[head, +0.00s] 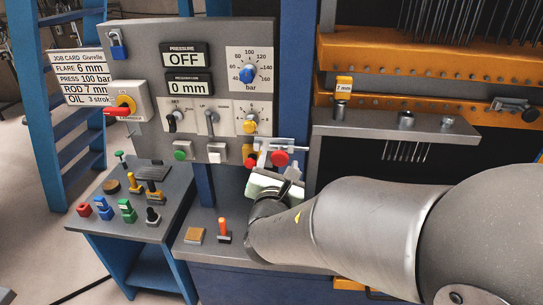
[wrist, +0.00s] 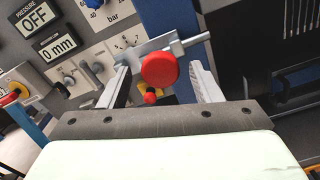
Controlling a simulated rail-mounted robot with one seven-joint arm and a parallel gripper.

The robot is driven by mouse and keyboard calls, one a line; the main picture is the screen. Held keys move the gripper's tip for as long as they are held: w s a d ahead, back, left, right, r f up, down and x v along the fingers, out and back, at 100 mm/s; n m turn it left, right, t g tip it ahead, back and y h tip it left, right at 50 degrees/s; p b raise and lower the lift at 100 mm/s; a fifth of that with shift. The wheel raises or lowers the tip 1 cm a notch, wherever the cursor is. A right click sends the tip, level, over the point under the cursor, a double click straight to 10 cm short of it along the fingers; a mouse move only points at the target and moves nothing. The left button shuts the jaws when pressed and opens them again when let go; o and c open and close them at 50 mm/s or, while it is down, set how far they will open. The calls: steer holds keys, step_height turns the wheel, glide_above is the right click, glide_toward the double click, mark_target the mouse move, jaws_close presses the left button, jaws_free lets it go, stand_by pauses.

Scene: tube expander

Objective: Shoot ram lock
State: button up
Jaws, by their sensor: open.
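The ram lock appears to be a metal slide bolt with a round red knob (head: 280,158), on a grey bracket at the lower right of the control panel. In the wrist view the red knob (wrist: 160,69) is large and central, with the bolt rod (wrist: 192,41) sticking out to the right of the bracket (wrist: 140,50). My gripper (wrist: 160,78) is open, with one finger on each side of the knob in the picture. I cannot tell whether either finger touches it. In the head view my gripper (head: 277,183) is just below the knob, partly hidden by my wrist.
The control panel (head: 150,75) shows pressure OFF and 0 mm. A smaller red button on yellow (wrist: 152,96) sits behind and below the knob. A low table (head: 185,180) with coloured parts stands left. A shelf (head: 385,127) with metal pieces is at the right.

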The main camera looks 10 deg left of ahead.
steer(key=shift+s+d+b, duration=0.2)
steer(key=shift+s, duration=0.95)
steer(key=shift+s+d+b, duration=0.15)
steer(key=shift+s, duration=1)
steer(key=s+d+f+m+g+h, duration=0.25)
steer(key=d+m+g+h, duration=0.2)
steer(key=d+m, duration=0.6)
steer(key=s+d+f+m+g+h, duration=0.1)
steer(key=d+f+m+g+h, duration=0.35)
steer(key=d, duration=1.05)
steer(key=s+d+f+m+g+y, duration=0.1)
steer(key=s+d+f+m+g, duration=0.15)
steer(key=s+m, duration=0.25)
steer(key=s+d+f+m+g, duration=0.1)
steer(key=s+d+m+g, duration=0.25)
steer(key=s+m, duration=0.2)
steer(key=s+a+f+m+g+y, duration=0.1)
steer(key=s+a+m+y, duration=0.3)
steer(key=m, duration=0.4)
steer(key=shift+a+f+g+y, duration=0.3)
steer(key=shift+a+g+y, duration=0.2)
steer(key=shift+a+y, duration=0.35)
